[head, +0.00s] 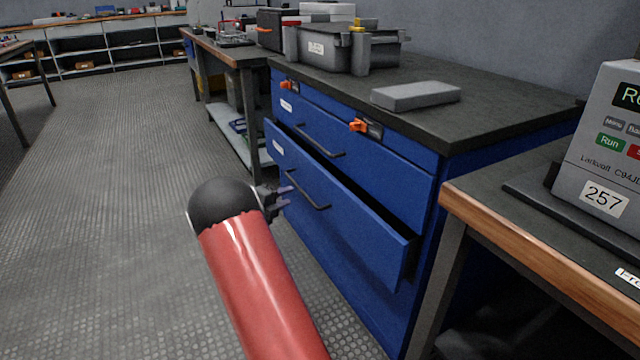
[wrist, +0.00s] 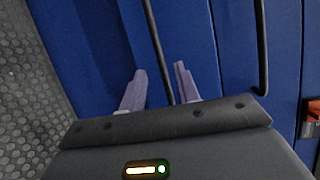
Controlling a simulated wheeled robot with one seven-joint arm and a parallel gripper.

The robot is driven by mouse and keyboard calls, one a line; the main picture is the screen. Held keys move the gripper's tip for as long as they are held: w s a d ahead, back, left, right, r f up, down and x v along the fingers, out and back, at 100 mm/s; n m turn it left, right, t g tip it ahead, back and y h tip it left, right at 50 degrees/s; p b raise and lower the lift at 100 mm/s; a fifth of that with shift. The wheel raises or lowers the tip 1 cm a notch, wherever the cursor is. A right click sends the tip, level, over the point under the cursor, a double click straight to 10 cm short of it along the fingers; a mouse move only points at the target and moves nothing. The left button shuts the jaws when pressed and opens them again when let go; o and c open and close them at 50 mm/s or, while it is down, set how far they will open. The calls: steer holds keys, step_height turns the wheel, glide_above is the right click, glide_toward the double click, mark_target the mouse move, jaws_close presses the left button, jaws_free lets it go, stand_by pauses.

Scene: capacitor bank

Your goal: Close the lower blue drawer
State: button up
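The lower blue drawer (head: 350,210) stands pulled out from the blue cabinet, with its open top edge showing. It has a dark bar handle (head: 306,190). My gripper (head: 288,195) is in front of the drawer, close to the left end of this handle. In the wrist view my gripper (wrist: 160,70) has its two pale fingers apart. The lower handle (wrist: 155,50) runs between the fingers in that picture; I cannot tell whether they touch it. The blue drawer front (wrist: 95,45) fills the view behind. The drawer's inside is hidden.
The upper drawer (head: 375,165) sits flush, with its own handle (head: 318,142) and orange latches (head: 360,126) above. A grey box (head: 415,95) and toolbox (head: 335,48) stand on the cabinet top. A wood-edged bench (head: 530,250) is at right. Floor at left (head: 110,200) is clear.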

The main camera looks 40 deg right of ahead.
mark_target(300, 188)
steer(key=shift+n, duration=0.3)
steer(key=x, duration=0.2)
steer(key=b+x, duration=0.1)
steer(key=x, duration=0.5)
steer(key=shift+w+a, duration=0.1)
steer(key=shift+w, duration=0.2)
jaws_close()
